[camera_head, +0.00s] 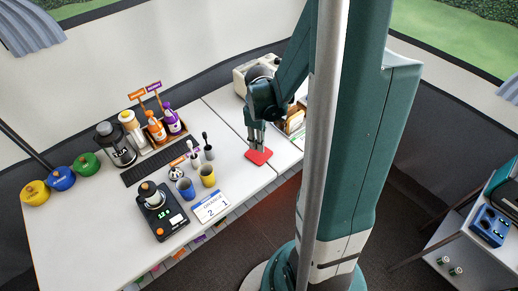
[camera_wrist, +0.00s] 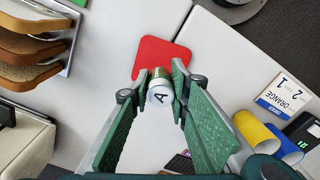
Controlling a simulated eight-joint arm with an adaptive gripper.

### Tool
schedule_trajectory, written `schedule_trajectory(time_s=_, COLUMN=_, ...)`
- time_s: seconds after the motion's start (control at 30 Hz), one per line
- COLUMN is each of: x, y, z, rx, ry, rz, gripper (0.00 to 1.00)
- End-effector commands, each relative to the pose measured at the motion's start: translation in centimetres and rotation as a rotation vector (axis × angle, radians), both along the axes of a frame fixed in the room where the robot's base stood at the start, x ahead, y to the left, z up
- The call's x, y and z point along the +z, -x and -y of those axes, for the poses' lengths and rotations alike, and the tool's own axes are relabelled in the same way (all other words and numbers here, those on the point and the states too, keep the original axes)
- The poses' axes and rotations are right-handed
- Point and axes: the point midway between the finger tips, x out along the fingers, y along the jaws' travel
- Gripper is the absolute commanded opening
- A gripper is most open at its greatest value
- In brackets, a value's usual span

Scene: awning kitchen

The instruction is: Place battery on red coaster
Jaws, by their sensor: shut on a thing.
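The battery (camera_wrist: 160,90) is a small cylinder with a silver-white end marked with a letter A and a greenish-gold band. In the wrist view my gripper (camera_wrist: 158,82) is shut on it, with the green finger pads on either side. The red coaster (camera_wrist: 158,52) is a flat rounded square on the white table, and the battery overlaps its near edge in this view. Whether the battery touches the coaster cannot be told. In the head view my gripper (camera_head: 257,148) is just above the red coaster (camera_head: 259,156), and the battery is too small to make out there.
A toaster-like appliance (camera_head: 254,72) stands behind the coaster. A slotted rack with bread-like slices (camera_wrist: 35,40) is at the wrist view's upper left. Blue (camera_head: 185,187) and yellow (camera_head: 207,175) cups, a scale (camera_head: 163,222) and an ORANGE sign (camera_head: 211,207) stand left of the coaster.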

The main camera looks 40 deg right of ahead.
Motion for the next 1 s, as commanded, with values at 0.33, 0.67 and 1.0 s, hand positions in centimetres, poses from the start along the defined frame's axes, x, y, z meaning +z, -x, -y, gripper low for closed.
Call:
schedule_trajectory(time_s=0.33, x=-0.4, y=0.0, z=0.0, rx=0.000, ry=0.000, rz=0.000, gripper=0.05)
schedule_trajectory(time_s=0.67, x=-3.4, y=0.0, z=0.0, rx=0.000, ry=0.000, rz=0.000, gripper=0.05)
schedule_trajectory(time_s=1.0, x=-4.1, y=0.0, z=0.0, rx=0.000, ry=0.000, rz=0.000, gripper=0.05)
